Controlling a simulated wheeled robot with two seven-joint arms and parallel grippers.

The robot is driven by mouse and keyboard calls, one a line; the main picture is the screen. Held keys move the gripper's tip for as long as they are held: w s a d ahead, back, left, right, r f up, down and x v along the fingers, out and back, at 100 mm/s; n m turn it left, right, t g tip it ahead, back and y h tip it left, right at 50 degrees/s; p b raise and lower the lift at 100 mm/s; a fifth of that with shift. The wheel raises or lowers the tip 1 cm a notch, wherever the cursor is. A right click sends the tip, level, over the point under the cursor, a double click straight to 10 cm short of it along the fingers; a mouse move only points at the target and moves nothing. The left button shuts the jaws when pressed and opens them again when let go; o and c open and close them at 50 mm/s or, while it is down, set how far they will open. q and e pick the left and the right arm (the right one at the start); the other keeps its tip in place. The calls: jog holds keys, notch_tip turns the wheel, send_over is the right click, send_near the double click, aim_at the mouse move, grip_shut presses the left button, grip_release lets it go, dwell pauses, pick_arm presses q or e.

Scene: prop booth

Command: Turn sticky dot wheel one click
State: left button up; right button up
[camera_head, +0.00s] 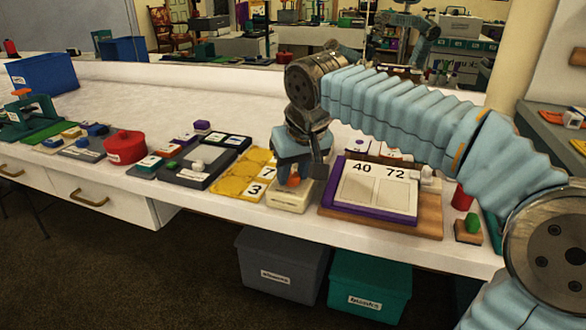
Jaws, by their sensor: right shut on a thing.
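My right gripper (293,178) comes in from the right and points down over a small cream base (289,203) near the table's front edge. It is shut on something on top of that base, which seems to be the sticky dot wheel. Orange shows at the fingertips; I cannot tell whether it is finger or wheel. The gripper and wrist hide most of the wheel, so its dots and setting cannot be read. My left gripper is not in view.
Yellow number cards (242,180) lie close on the left of the base. A purple-edged board marked 40 and 72 (375,193) lies close on the right. A red pot (126,147) stands further left. Grey (280,268) and teal (369,287) bins stand below. The table behind is clear.

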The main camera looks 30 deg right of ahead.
dwell(0.3)
jog(key=o, duration=1)
jog(key=shift+o, duration=0.2)
jog(key=p+v, duration=0.2)
jog(key=v, duration=1.1)
jog(key=shift+r, duration=0.35)
jog(key=shift+s, duration=0.1)
